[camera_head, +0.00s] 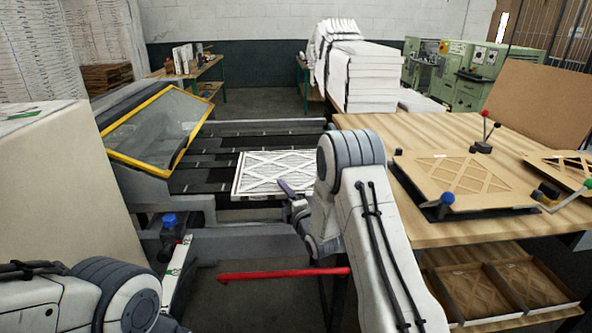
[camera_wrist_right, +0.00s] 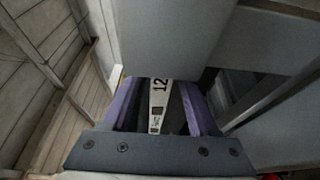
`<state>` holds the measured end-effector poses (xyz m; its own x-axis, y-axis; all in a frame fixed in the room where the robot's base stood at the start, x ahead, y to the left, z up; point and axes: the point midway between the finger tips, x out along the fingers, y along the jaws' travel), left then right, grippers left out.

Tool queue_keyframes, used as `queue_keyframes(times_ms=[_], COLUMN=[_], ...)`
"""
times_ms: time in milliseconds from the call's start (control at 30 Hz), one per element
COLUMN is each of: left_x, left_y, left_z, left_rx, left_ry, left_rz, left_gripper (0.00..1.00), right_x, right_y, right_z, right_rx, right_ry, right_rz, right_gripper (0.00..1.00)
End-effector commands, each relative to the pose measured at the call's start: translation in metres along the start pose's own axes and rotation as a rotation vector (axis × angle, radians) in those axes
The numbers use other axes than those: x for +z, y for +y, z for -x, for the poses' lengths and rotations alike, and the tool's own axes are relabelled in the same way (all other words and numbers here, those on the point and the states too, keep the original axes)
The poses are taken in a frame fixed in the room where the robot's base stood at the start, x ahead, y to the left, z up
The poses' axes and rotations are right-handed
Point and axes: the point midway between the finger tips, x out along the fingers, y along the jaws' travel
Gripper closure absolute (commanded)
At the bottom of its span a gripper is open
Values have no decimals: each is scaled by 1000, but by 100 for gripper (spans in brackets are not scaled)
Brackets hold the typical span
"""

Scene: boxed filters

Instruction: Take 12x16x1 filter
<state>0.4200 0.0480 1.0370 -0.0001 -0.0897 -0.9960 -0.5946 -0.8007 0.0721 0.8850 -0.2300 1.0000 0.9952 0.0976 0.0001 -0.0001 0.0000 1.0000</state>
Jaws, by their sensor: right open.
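A white-framed filter (camera_head: 262,172) with a criss-cross lattice face lies flat on the dark slatted conveyor, in the middle of the head view. My right gripper (camera_head: 291,197) is at its near right corner. In the right wrist view the open right gripper (camera_wrist_right: 162,108) has purple fingers on both sides of a narrow white strip (camera_wrist_right: 159,92) printed with "12". The strip looks like the filter's edge; I cannot tell whether the fingers touch it. My left arm shows at the lower left, but its gripper is out of view.
A wooden table (camera_head: 430,140) at the right bears lattice frames (camera_head: 455,178), with more frames on its lower shelf. A yellow-edged clear guard (camera_head: 160,125) stands left of the conveyor. A red bar (camera_head: 283,274) crosses low in front. White boxes (camera_head: 370,75) are stacked behind.

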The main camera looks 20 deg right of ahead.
Motion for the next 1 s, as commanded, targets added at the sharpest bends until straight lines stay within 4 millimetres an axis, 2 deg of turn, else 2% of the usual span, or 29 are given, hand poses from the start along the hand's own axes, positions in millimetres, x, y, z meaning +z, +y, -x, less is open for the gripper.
queue_keyframes(times_ms=[133,167,300,333,767,1000], left_x=[0,0,0,0,0,0], left_y=[0,0,0,0,0,1], left_z=[0,0,0,0,1,9], left_rx=[0,0,0,0,0,0], left_ry=[0,0,0,0,0,0], left_rz=[0,0,0,0,0,0], left_gripper=[100,100,100,100,100,100], right_x=[0,0,0,0,0,-4], right_y=[0,0,0,0,4,24], right_z=[0,0,0,0,0,-2], right_rx=[0,0,0,0,1,4], right_ry=[0,0,-1,-1,-1,4], right_rz=[0,0,0,0,1,2], right_gripper=[40,44,97,100,100,100])
